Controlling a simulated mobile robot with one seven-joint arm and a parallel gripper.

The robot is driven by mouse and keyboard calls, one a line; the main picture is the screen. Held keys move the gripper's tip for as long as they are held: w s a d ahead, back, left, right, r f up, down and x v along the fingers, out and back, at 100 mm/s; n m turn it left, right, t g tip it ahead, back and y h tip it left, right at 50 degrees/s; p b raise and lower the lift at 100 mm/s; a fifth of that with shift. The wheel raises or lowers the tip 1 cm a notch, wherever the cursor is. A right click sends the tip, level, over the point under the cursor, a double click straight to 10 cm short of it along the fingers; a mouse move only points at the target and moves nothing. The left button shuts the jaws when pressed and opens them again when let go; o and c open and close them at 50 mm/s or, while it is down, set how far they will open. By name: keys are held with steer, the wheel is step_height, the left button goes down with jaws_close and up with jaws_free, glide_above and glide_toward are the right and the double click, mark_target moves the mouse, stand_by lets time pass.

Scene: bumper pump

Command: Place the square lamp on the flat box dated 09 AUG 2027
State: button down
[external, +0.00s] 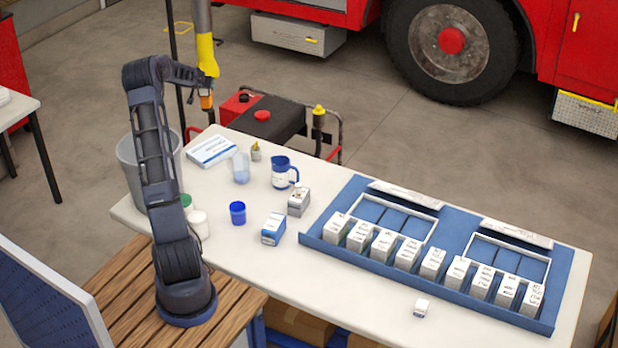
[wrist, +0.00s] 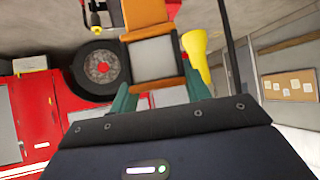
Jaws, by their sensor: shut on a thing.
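My gripper (wrist: 158,82) is shut on the square lamp (wrist: 152,55), which has an orange casing and a grey square face. The green fingers are on either side of it. In the external view my gripper is raised over the far left end of the table, and the lamp's orange part (external: 206,101) shows below a yellow object. Flat boxes are a white and blue one (external: 212,151) on the table at the back left, and two white ones (external: 405,194) (external: 515,233) lying at the back of the blue rack. Their dates are too small to read.
The blue rack (external: 318,243) holds a row of upright white boxes. A clear cup (external: 240,168), blue jug (external: 281,172), blue cup (external: 238,213) and small boxes (external: 273,228) stand mid-table. A yellow-ended pole (external: 207,55) is close beside my gripper. The table front is mostly clear.

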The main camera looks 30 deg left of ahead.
step_height(320, 180, down, 20)
stand_by(0.6)
steer(key=c, duration=0.7)
jaws_free()
